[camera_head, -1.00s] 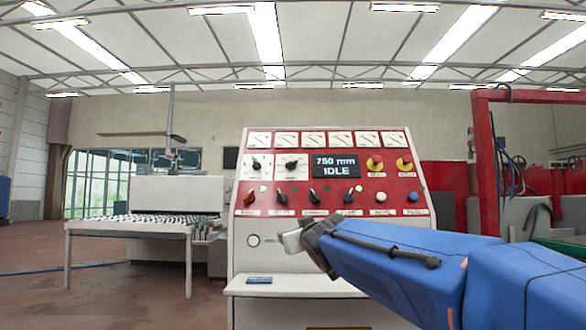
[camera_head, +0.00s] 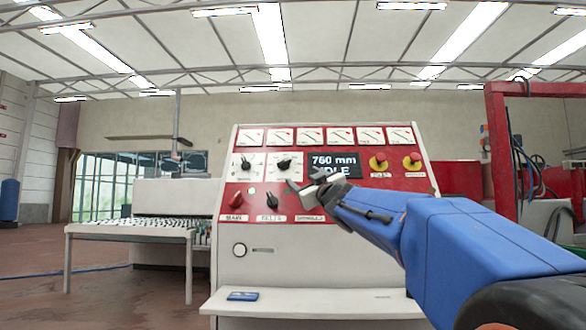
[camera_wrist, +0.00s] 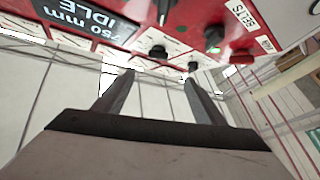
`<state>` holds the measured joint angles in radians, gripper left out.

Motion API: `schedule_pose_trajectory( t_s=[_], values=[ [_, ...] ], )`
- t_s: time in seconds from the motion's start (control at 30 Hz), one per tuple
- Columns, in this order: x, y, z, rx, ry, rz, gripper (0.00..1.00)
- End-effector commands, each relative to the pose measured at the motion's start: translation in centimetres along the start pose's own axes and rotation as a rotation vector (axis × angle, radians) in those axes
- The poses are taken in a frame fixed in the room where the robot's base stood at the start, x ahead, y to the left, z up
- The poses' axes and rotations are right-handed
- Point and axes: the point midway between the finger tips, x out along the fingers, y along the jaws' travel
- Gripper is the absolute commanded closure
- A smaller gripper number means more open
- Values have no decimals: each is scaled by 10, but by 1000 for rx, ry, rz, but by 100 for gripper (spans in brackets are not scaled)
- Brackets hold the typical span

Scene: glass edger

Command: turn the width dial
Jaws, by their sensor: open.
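Two black rotary dials sit on white scale plates on the red panel face, a left one (camera_head: 246,166) and a right one (camera_head: 284,163) beside the display. I cannot read which is labelled width. My gripper (camera_head: 304,183) is open and empty, below and right of the right dial in the head view. In the wrist view the two fingers (camera_wrist: 159,77) are spread. The right dial (camera_wrist: 158,51) shows beyond and between their tips, apart from them. The left dial (camera_wrist: 193,66) shows close to the right fingertip's line of sight. The display (camera_head: 333,164) reads IDLE under a mm figure.
A red knob (camera_head: 235,201) and a black selector (camera_head: 272,200) stick out in the row below the dials. My arm hides the rest of that row. Red buttons (camera_head: 378,161) are right of the display. A blue item (camera_head: 242,296) lies on the console ledge (camera_head: 300,303).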

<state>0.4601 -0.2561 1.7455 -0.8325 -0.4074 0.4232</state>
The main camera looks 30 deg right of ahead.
Motion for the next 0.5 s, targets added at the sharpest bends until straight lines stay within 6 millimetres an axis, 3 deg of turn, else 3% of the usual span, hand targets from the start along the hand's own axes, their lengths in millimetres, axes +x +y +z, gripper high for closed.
schedule_pose_trajectory(
  t_s=[0.27, 0.5],
  values=[
    [14, 1, -2, -3, 6, -2, 36],
    [50, 0, -2, -3, 6, -3, 36]
  ],
)
